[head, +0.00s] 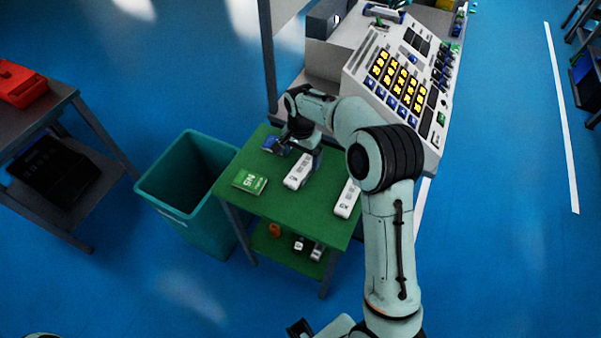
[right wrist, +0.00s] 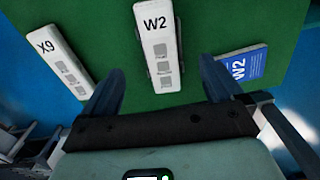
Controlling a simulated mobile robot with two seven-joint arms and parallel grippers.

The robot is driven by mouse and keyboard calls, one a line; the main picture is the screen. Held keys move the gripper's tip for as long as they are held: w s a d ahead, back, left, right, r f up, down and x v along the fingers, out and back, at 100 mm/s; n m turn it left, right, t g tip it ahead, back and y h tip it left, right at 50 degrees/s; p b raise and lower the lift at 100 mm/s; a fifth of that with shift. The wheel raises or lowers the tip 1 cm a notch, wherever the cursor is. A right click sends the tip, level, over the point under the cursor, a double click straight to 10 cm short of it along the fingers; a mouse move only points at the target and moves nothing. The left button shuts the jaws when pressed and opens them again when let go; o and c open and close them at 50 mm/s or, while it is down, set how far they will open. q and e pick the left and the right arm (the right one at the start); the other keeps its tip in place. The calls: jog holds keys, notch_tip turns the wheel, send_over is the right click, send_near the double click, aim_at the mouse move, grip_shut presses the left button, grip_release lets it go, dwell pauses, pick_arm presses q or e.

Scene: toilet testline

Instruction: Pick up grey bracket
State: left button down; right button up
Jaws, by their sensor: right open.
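A pale grey-white bar marked W2 (right wrist: 158,45), likely the grey bracket, lies on the green tabletop (head: 224,193). In the head view the bar (head: 298,171) lies just below my right gripper (head: 297,150), partly covered by it. In the right wrist view the open fingers (right wrist: 160,85) stand either side of the bar's near end, with green visible between them and it. A similar bar marked X9 (right wrist: 60,62) lies to the left there, and in the head view (head: 347,198) it is partly behind my arm. My left gripper is not clearly seen.
A blue W2 card or box (right wrist: 240,65) lies right of the bar. A green box (head: 250,181) lies near the table's left edge. A teal bin (head: 188,190) stands left of the table. A panel of lit buttons (head: 400,82) stands behind. Small parts (head: 299,243) lie on the lower shelf.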

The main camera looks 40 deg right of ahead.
aim_at(300, 168)
notch_tip(300, 168, down, 7)
jog(key=shift+w+r, duration=0.15)
dwell(0.4)
jog(key=c, duration=1)
jog(key=shift+r, duration=0.1)
jog(key=shift+c, duration=0.7)
jog(key=shift+r, duration=0.1)
